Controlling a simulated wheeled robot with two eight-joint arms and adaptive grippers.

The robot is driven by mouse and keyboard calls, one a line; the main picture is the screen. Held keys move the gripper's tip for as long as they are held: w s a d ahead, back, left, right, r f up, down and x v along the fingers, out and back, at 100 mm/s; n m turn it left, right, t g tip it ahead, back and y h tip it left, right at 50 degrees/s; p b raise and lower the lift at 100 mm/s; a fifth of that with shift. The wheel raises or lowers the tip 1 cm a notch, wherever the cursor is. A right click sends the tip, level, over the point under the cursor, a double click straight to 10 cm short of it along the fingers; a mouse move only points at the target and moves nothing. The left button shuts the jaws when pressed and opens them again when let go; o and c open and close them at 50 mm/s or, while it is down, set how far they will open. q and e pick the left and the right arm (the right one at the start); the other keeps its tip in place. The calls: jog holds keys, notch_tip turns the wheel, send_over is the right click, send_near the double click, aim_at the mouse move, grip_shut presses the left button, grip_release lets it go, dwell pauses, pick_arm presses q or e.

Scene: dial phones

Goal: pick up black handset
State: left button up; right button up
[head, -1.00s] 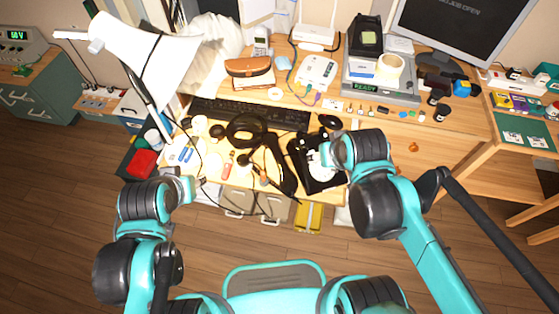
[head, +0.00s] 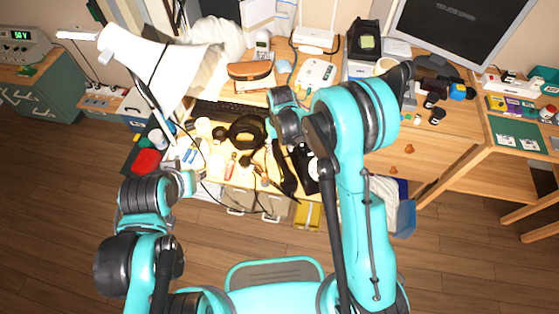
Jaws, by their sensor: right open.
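The black handset (head: 284,172) is a long curved dark piece lying on the desk near its front edge. The black dial phone (head: 311,174) with a white dial lies to its right, largely hidden behind my right arm. My right gripper (head: 289,139) is open and points down over the handset's far end. Whether it touches the handset cannot be told, since its fingers are small and dark against the dark things there. My left arm is at the lower left, away from the phone, and its gripper cannot be made out.
Black headphones (head: 247,131) lie left of the handset, with cables running around them. A keyboard (head: 226,109) lies behind. A white lamp (head: 150,62) leans over the desk's left side. A brown pouch (head: 250,74) and a monitor (head: 455,30) stand further back.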

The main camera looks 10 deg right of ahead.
aim_at(279, 159)
notch_tip(279, 159, down, 3)
jog(key=shift+r+b, duration=0.1)
jog(key=shift+b, duration=0.45)
notch_tip(279, 159, down, 5)
jog(key=b, duration=0.2)
jog(key=shift+a+f+b, duration=0.15)
jog(key=shift+f+b, duration=0.05)
jog(key=shift+b, duration=0.2)
jog(key=shift+r, duration=0.1)
jog(key=shift+c, duration=0.3)
grip_shut()
